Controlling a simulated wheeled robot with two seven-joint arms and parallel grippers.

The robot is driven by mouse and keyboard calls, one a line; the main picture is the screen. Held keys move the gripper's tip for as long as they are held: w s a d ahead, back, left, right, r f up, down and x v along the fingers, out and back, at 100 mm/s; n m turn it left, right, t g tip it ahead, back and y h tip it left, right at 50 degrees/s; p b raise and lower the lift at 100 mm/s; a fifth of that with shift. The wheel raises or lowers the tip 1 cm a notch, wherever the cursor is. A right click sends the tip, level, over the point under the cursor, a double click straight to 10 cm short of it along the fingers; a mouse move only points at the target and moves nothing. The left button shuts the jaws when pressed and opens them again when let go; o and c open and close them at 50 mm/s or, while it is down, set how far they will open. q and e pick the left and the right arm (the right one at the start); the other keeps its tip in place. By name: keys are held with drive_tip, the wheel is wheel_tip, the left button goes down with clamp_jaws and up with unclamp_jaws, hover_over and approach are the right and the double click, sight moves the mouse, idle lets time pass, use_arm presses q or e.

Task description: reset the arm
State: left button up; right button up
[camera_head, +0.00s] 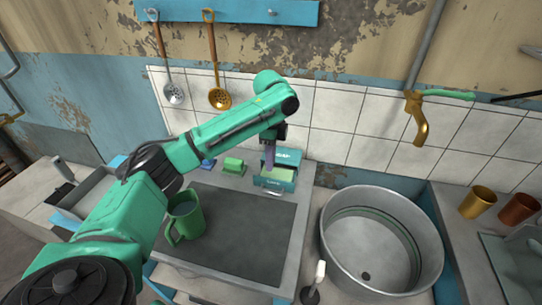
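My green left arm reaches in from the lower left across the counter. Its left gripper (270,155) points down at the back of the counter, just above or in front of a teal box (287,157). The fingers are small and seen nearly edge-on, so I cannot tell whether they are open or shut, or whether they touch the box. My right gripper is not in view.
A green mug (186,219) stands on the dark counter panel (240,240), close to my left arm. A green block (233,165) sits near the wall. A round metal basin (375,240) is at right, with copper-coloured cups (478,202) beyond. Ladles (217,98) hang above.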

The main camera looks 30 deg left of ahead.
use_arm(q)
wheel_tip(320, 180, up, 2)
drive_tip(key=shift+r, duration=0.15)
drive_tip(key=shift+r, duration=0.1)
